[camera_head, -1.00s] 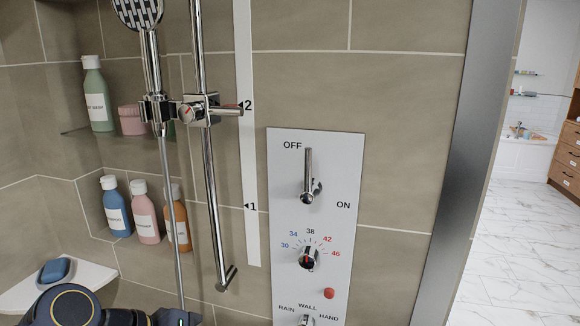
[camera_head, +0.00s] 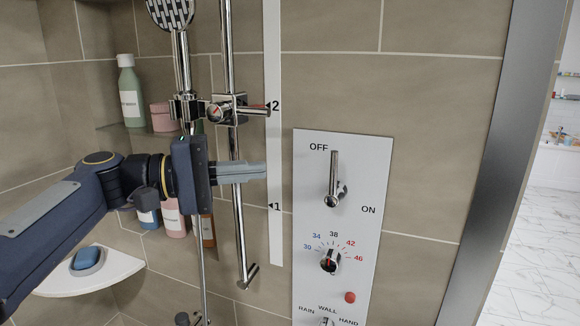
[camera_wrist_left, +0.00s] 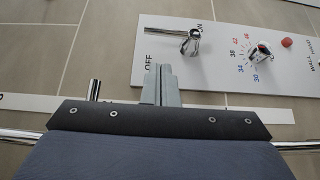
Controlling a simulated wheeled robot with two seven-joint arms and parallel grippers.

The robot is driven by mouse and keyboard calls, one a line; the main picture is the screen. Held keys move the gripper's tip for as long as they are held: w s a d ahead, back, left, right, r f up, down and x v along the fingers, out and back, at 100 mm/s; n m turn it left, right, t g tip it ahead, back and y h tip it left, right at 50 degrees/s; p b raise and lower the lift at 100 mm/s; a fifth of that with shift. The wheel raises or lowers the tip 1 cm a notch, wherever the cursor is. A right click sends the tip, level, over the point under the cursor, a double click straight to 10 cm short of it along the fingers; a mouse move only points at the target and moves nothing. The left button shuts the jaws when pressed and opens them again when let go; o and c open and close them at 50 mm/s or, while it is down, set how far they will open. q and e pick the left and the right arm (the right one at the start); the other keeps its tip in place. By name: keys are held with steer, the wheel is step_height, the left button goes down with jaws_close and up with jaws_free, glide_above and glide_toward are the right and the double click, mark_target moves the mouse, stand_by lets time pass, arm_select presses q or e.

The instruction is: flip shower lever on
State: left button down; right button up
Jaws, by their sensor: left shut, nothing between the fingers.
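The shower lever (camera_head: 334,178) is a chrome handle on the white control panel (camera_head: 369,215). It stands upright, its top by the OFF mark, with ON printed to its lower right. In the left wrist view the lever (camera_wrist_left: 172,33) lies sideways near the top, beyond the fingertips. My left gripper (camera_head: 264,170) is shut and empty. It points right, in front of the riser rail and left of the panel, apart from the lever. Its fingers (camera_wrist_left: 160,72) also show in the left wrist view. My right gripper is not in view.
A temperature dial (camera_head: 331,260), a red button (camera_head: 350,297) and another knob sit below the lever. The chrome riser rail (camera_head: 239,215) and hand shower (camera_head: 172,12) are close to my left arm. Bottles stand in the corner, and a soap shelf (camera_head: 115,277) is at lower left.

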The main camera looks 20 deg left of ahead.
mark_target(335, 175)
arm_select(q)
steer(key=p+x, duration=0.2)
steer(key=x, duration=0.7)
steer(key=shift+w+d, duration=0.15)
steer(key=shift+d, duration=0.2)
steer(key=shift+a, duration=0.1)
